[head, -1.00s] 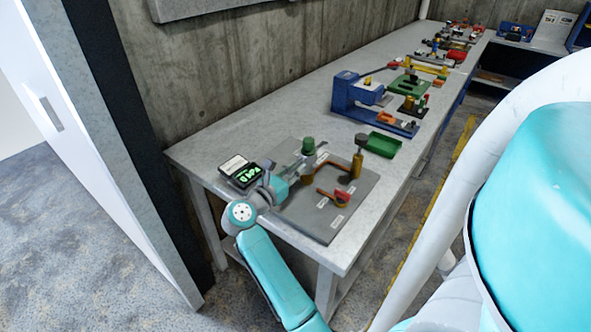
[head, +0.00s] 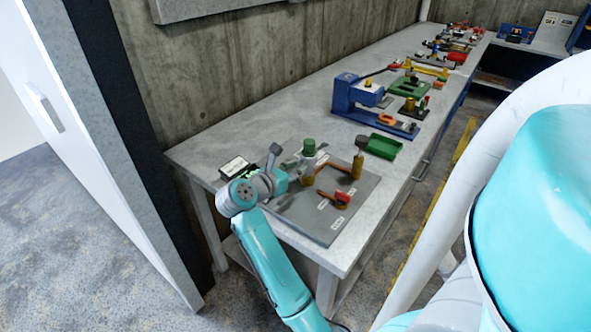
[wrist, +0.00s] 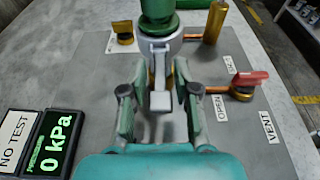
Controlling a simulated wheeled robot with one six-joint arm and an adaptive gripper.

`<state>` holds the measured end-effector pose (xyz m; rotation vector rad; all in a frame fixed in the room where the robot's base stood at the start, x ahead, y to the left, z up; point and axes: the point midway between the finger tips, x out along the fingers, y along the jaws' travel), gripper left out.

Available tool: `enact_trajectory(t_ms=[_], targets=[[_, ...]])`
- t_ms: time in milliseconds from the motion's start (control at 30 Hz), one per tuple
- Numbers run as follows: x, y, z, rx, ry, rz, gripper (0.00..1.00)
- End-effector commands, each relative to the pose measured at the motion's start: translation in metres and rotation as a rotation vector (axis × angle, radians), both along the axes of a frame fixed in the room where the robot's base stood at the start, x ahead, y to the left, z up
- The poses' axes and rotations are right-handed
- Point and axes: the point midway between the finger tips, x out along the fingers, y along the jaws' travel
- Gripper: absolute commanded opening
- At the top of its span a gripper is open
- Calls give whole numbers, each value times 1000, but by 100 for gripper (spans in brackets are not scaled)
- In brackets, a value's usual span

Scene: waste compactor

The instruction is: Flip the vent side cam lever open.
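A coupling with a green top (wrist: 158,12) stands upright on the grey plate; its green top also shows in the head view (head: 309,147). A light grey lever (wrist: 160,98) extends from the coupling's front toward the wrist camera. My gripper (wrist: 160,85) has its fingers spread on either side of this lever, with visible gaps. In the head view my gripper (head: 292,174) is low beside the coupling, its fingertips partly hidden. A red-handled valve (wrist: 248,82) sits to the right, near the VENT label (wrist: 268,127). A second cam lever is not clearly visible.
A gauge display (wrist: 50,143) reading 0 kPa lies at the left on the bench. A green tray (head: 383,145) and blue fixture (head: 348,92) stand farther along the bench.

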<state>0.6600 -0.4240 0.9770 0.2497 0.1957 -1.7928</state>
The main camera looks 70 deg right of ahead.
Motion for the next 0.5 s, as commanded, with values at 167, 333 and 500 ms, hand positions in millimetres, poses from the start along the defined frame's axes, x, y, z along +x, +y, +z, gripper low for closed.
enact_trajectory(t_ms=[167,333,500], targets=[[0,0,0,0,0,0,36],[1,2,0,0,0,0,36],[5,19,5,-1,0,3,36]])
